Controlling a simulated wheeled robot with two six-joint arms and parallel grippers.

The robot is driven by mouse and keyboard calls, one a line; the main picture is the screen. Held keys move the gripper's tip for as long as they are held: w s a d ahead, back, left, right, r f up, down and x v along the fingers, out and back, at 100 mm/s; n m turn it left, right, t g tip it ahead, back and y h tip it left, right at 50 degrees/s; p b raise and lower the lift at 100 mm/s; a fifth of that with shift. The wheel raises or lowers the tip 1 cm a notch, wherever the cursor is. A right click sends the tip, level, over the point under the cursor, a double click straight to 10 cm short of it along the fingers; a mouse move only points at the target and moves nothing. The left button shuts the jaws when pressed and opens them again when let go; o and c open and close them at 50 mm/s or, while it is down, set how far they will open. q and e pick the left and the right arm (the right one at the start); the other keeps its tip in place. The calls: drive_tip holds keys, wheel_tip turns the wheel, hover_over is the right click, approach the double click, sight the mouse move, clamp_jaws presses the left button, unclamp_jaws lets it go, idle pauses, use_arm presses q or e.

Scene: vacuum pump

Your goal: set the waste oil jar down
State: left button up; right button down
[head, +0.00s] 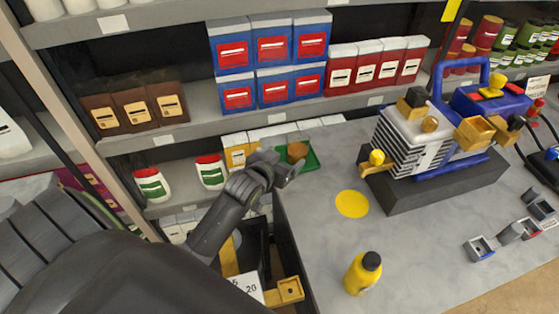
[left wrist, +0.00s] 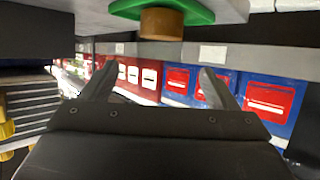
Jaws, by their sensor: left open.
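A brown, round jar (head: 297,150), which looks like the waste oil jar, stands on a green tray (head: 309,160) at the table's far left corner. In the left wrist view, which is upside down, the brown jar (left wrist: 162,22) also shows against the green tray (left wrist: 190,8). My left gripper (head: 287,167) is just in front of and left of the jar in the head view. Its fingers (left wrist: 155,88) are spread with nothing between them, apart from the jar in the wrist view. My right gripper is not in view.
The grey table (head: 310,235) holds a pump (head: 415,140) on a dark base, a yellow bottle (head: 363,274) and a yellow disc (head: 352,204). Shelves with blue-red boxes (head: 268,60) stand close behind.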

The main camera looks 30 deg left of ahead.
use_arm(q)
drive_tip(key=shift+v, duration=0.95)
